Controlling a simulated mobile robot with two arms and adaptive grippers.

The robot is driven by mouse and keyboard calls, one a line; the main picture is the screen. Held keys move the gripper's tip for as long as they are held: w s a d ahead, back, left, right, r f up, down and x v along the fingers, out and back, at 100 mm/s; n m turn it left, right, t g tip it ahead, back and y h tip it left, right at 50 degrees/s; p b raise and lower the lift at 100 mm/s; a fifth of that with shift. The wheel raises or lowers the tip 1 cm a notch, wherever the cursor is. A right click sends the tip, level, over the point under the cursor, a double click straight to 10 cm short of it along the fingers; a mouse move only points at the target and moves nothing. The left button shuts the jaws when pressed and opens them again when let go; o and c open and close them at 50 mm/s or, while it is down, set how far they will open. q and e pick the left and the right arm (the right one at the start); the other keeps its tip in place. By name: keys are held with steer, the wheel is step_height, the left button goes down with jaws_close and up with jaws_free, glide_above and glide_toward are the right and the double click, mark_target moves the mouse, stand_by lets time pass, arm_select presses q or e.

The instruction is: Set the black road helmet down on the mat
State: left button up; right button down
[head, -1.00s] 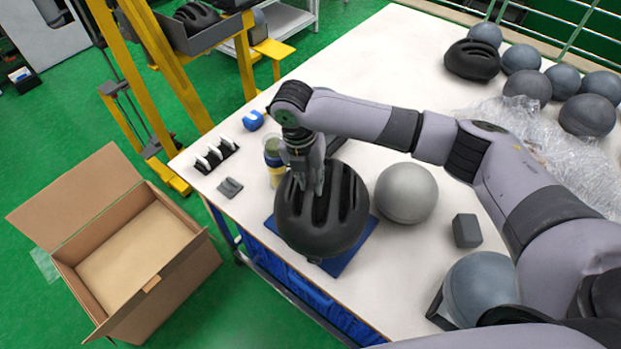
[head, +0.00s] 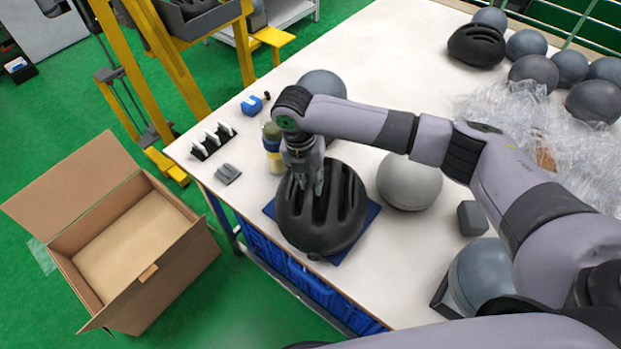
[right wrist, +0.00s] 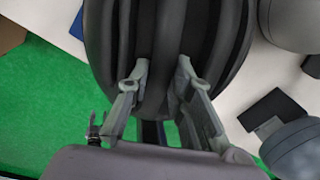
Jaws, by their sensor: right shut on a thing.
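The black road helmet (head: 341,219) is over the blue mat (head: 368,214) near the table's front left edge, vents facing up. It covers most of the mat, and I cannot tell whether it touches it. My right gripper (head: 305,190) points down onto the helmet's top and is shut on it. In the right wrist view the fingers (right wrist: 163,88) grip a rib of the helmet (right wrist: 210,40). My left gripper is not in view.
A pale grey ball (head: 410,182) stands close right of the helmet. A bottle (head: 272,150) stands just behind it. An open cardboard box (head: 135,250) is on the floor at left. Another dark helmet (head: 476,46) and several grey balls are at the back right.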

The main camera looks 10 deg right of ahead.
steer(key=shift+f, duration=0.5)
steer(key=c, duration=1.3)
jaws_free()
steer(key=shift+c, duration=0.2)
steer(key=c, duration=0.3)
steer(key=shift+r, duration=0.15)
steer(key=shift+r+p, duration=3.9)
steer(key=shift+r, duration=0.05)
